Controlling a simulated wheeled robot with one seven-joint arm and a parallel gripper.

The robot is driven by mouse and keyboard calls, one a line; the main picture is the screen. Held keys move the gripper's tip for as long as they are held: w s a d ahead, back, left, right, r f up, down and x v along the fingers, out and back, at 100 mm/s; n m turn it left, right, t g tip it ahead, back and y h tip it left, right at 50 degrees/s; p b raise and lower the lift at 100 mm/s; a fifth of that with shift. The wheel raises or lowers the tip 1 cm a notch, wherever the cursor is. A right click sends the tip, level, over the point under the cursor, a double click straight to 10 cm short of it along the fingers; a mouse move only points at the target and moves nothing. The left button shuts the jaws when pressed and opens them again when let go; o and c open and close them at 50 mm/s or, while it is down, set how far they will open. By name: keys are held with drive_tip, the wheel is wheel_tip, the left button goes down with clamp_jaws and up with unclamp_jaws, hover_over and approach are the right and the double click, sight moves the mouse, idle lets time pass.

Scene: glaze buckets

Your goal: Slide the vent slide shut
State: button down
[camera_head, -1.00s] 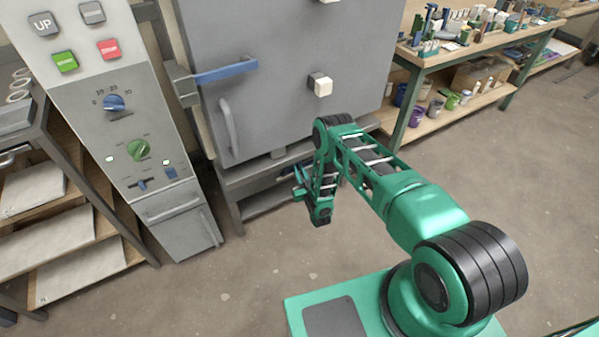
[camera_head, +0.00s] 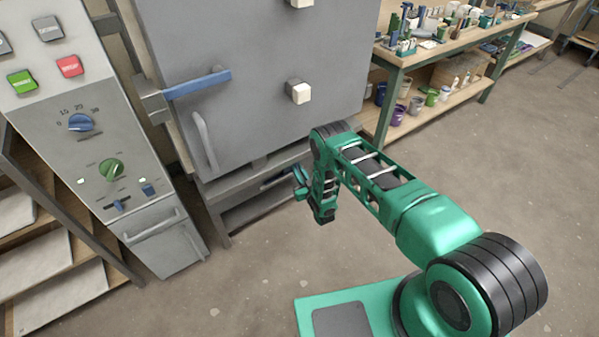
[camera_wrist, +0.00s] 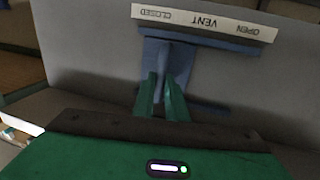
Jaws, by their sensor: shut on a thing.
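The vent slide (camera_wrist: 168,58) is a blue tab on a blue rail below a white label (camera_wrist: 205,20) reading OPEN, VENT, CLOSED, upside down in the wrist view. The tab stands at the CLOSED end of the label, on the left of the picture. My gripper (camera_wrist: 163,92) is shut on the tab, with a green finger on each side of it. In the head view my gripper (camera_head: 299,183) is low at the front of the kiln stand, and the slide is mostly hidden there.
The grey kiln (camera_head: 255,85) with its blue door handle (camera_head: 197,84) stands above the stand. A control panel (camera_head: 90,140) is at the left. A workbench (camera_head: 450,50) with pots and buckets is at the back right.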

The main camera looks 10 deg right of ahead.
drive_tip(key=c, duration=1.8)
unclamp_jaws()
drive_tip(key=shift+o, duration=0.2)
drive_tip(key=v, duration=1)
drive_tip(key=shift+s, duration=0.35)
drive_tip(key=shift+f, duration=0.1)
